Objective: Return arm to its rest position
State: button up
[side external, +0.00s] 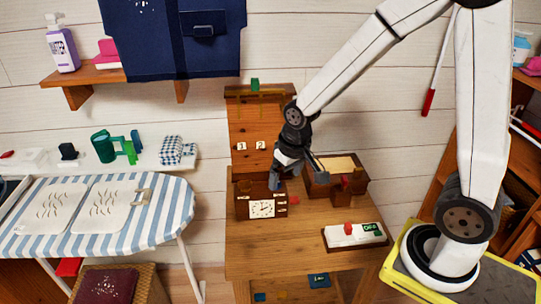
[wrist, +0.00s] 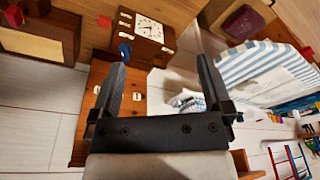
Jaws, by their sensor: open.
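My gripper (side external: 298,180) is open, low over the wooden table (side external: 275,245), just above and behind a wooden clock box with a white dial (side external: 262,208). In the wrist view my gripper (wrist: 162,58) shows two dark fingers spread apart with nothing between them. The clock box (wrist: 150,30) lies beyond the fingertips there, and a small blue piece (wrist: 124,50) shows by the left finger. I cannot tell whether a finger touches anything.
A tall wooden back panel (side external: 253,125) stands behind the clock. A wooden box with a pale top (side external: 340,165) and a white block on a dark base (side external: 354,235) are to the right. A striped ironing board (side external: 170,205) stands left. A shelf (side external: 95,76) hangs above.

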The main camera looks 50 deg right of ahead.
jog(key=s+n, duration=0.1)
jog(key=s, duration=0.6)
jog(key=shift+a+n+t, duration=0.3)
jog(key=shift+a+n, duration=0.1)
jog(key=shift+w, duration=0.15)
dwell(0.4)
